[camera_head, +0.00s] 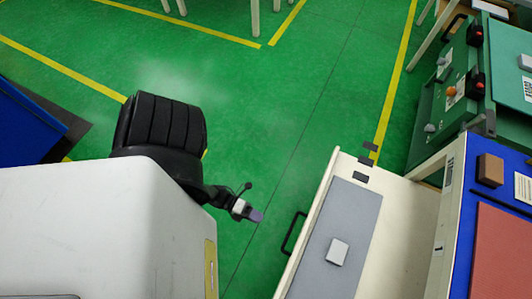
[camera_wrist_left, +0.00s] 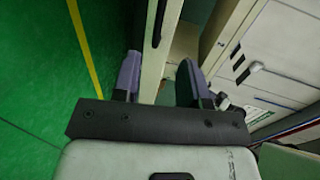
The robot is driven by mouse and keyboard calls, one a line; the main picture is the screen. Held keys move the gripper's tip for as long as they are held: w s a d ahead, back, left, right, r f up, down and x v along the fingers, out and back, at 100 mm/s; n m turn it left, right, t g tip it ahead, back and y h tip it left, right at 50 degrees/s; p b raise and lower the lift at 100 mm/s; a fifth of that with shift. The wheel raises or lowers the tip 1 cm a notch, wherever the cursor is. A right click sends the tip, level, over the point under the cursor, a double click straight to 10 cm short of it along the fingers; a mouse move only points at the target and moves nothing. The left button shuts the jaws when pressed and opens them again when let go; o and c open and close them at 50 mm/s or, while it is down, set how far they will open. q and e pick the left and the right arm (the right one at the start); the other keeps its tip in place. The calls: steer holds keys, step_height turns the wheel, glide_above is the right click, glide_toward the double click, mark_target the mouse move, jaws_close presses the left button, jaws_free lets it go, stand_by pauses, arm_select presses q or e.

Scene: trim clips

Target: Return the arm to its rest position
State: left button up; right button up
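My left gripper (camera_head: 250,211) hangs over the green floor, left of the open drawer, in the head view. Its purple fingertips stand apart in the left wrist view (camera_wrist_left: 158,76), with nothing held between them. The black jointed part of my left arm (camera_head: 160,125) shows behind a large white arm link. My right gripper is in neither view.
A cream drawer (camera_head: 390,240) stands open at right with a black handle (camera_head: 294,233). It holds a grey panel (camera_head: 350,225), a small white block (camera_head: 337,252) and dark clips (camera_head: 366,161). Green machinery (camera_head: 437,130) stands beyond. The green floor (camera_head: 270,110) ahead is clear.

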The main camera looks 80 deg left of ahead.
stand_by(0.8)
arm_select(q)
steer(key=s+a+f+n+g+y, duration=0.1)
steer(key=a+f+n+g+y, duration=0.6)
steer(key=n, duration=0.4)
steer(key=w+d+r+n+g+p, duration=0.1)
steer(key=w+d+r+n+p, duration=0.25)
steer(key=r, duration=0.95)
steer(key=w+d+r+n+g+y+p, duration=0.15)
steer(key=r+n, duration=0.25)
steer(key=r, duration=0.8)
steer(key=w+d+r+n+p, duration=0.4)
steer(key=r, duration=0.9)
step_height(320, 180, up, 41)
steer(key=p, duration=4)
